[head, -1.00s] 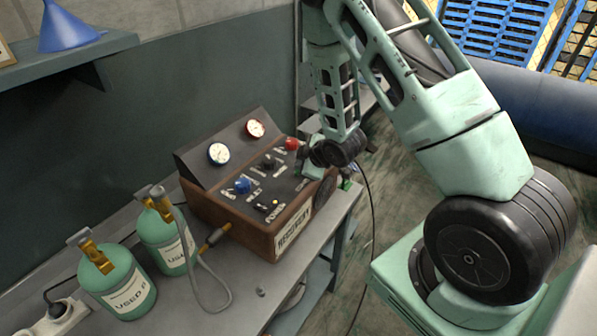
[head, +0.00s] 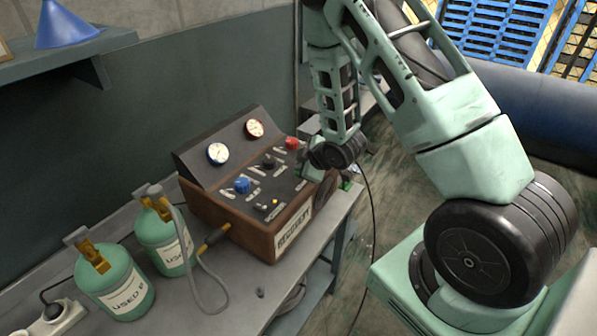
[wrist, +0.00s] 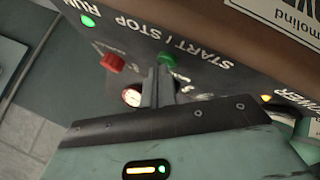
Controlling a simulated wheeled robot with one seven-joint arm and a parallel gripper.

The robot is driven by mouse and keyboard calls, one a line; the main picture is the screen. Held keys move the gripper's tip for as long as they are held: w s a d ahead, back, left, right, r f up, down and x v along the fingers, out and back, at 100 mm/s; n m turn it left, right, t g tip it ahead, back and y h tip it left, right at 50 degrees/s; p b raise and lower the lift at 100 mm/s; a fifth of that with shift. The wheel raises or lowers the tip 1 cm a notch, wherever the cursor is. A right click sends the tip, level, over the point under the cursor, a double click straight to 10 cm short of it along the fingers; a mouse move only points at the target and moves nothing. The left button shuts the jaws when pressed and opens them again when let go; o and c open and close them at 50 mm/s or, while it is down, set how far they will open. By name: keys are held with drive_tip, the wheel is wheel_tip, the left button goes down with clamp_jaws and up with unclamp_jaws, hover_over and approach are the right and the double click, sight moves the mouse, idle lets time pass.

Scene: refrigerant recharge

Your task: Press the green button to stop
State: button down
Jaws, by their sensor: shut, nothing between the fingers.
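In the wrist view, a green button (wrist: 167,60) sits on the dark control panel beside the START / STOP label. My gripper (wrist: 159,76) is shut and empty, with its fingertips right by the green button. I cannot tell whether they touch it. In the head view, my gripper (head: 309,172) is at the right end of the recharge machine (head: 228,215), over its panel. The green button is hidden there behind my gripper and wrist. A green light (wrist: 88,20) by the RUN label is lit.
A red knob (wrist: 112,62) is close left of the fingers in the wrist view. A blue knob (head: 241,185) and gauges (head: 218,153) are on the machine. Green cylinders (head: 112,280) and a hose stand left on the bench (head: 300,262). A yellow light (wrist: 266,98) shows near POWER.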

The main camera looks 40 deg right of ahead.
drive_tip(key=shift+r+p, duration=0.3)
drive_tip(key=shift+r, duration=0.25)
wheel_tip(320, 180, up, 6)
drive_tip(key=p, duration=0.3)
drive_tip(key=shift+p, duration=0.4)
idle(0.6)
